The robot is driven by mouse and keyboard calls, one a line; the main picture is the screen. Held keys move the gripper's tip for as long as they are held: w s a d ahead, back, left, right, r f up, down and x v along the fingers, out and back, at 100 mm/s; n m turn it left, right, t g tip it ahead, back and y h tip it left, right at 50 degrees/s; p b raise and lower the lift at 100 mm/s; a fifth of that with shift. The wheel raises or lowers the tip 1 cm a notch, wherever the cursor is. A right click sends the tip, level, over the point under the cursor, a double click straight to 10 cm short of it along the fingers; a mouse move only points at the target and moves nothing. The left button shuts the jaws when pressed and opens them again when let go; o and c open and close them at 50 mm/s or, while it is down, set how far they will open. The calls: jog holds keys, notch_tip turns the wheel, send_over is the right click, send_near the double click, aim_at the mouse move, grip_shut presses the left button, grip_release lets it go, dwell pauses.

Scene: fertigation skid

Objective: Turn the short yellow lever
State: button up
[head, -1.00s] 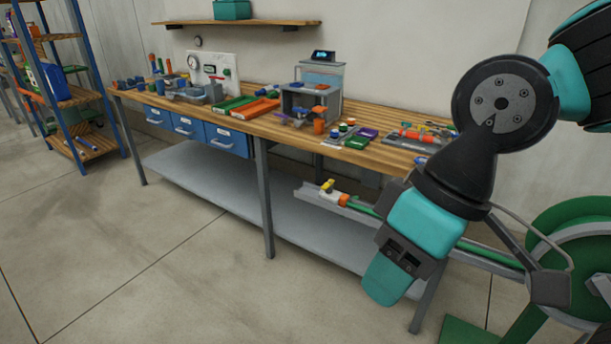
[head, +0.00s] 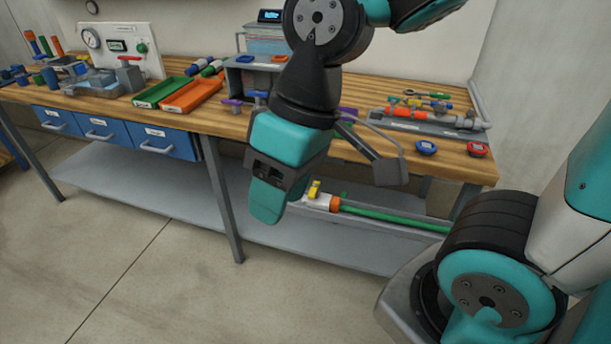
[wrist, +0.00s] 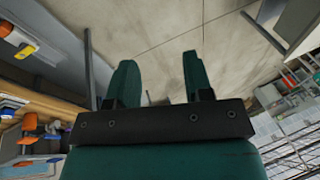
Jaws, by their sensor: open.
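The short yellow lever (head: 314,190) sits on top of a white valve body (head: 318,203) with an orange collar (head: 335,204) and a green hose, below the bench top. In the head view it is just right of my gripper (head: 268,205), which hangs in front of the bench and hides the valve's left end. In the wrist view a yellow lever (wrist: 27,50) on a white and orange fitting shows at the upper left. My gripper (wrist: 157,70) is open and empty, with its fingers apart and bare floor between them. It touches nothing that I can see.
The wooden bench top (head: 455,160) overhangs the valve, and a grey lower shelf (head: 150,190) runs beneath. A bench leg (head: 222,200) stands left of my gripper. Blue drawers (head: 110,135), trays and tools are further left. The floor (head: 130,290) in front is clear.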

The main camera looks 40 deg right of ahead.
jog(key=w+d+f+m+h, duration=0.15)
jog(key=w+d+m, duration=0.25)
jog(key=w, duration=0.4)
jog(key=w+d+f+m+h, duration=0.1)
jog(key=w+d+f+m, duration=0.3)
jog(key=w, duration=0.4)
jog(key=m+h, duration=0.2)
jog(key=m, duration=0.6)
send_over(312, 191)
notch_tip(312, 191, down, 8)
jog(key=shift+m+y, duration=0.25)
jog(key=shift+m, duration=0.05)
notch_tip(312, 191, down, 18)
jog(key=shift+d+f, duration=0.1)
grip_shut()
